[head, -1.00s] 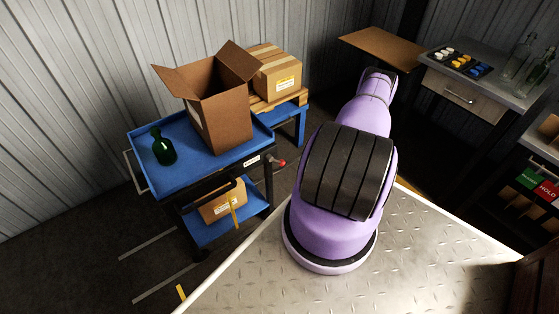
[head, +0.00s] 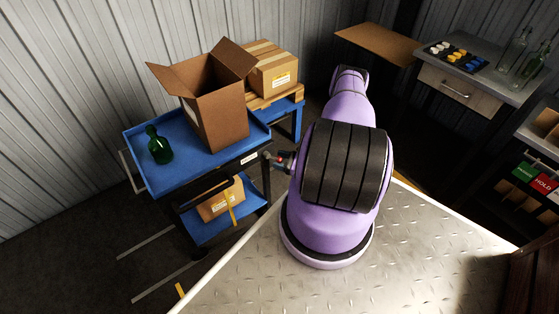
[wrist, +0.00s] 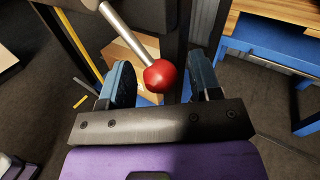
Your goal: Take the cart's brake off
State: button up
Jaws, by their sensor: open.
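The cart (head: 188,170) has a blue top tray and a blue lower shelf and stands left of centre in the head view. The brake lever is a metal rod (wrist: 126,31) ending in a red ball knob (wrist: 160,76) in the wrist view. My gripper (wrist: 162,78) is open, with one blue-grey finger on each side of the knob. The knob sits between the fingers, and I see no clear contact. In the head view my gripper (head: 285,161) is at the cart's right end and mostly covers the knob.
An open cardboard box (head: 220,115) and a green bottle (head: 159,146) stand on the cart's tray. A smaller box (head: 220,200) is on its lower shelf. A blue stand with a pallet and taped box (head: 270,70) is behind. A metal plate surface (head: 420,235) lies at front right.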

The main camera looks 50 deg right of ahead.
jog(key=shift+w, duration=0.15)
grip_shut()
jog(key=shift+s+d+r+n+g+h, duration=0.1)
jog(key=shift+d+r+n+g+h, duration=0.4)
jog(key=shift+r+n, duration=0.4)
jog(key=shift+s+d+r+n+g+h, duration=0.1)
jog(key=shift+d+r+n+g+h, duration=0.3)
jog(key=shift+r+n+g, duration=0.35)
jog(key=shift+s+d+r+n+g+h, duration=0.1)
jog(key=shift+d+r+n+g+h, duration=0.35)
jog(key=shift+r+n, duration=0.55)
jog(key=shift+a+f, duration=0.1)
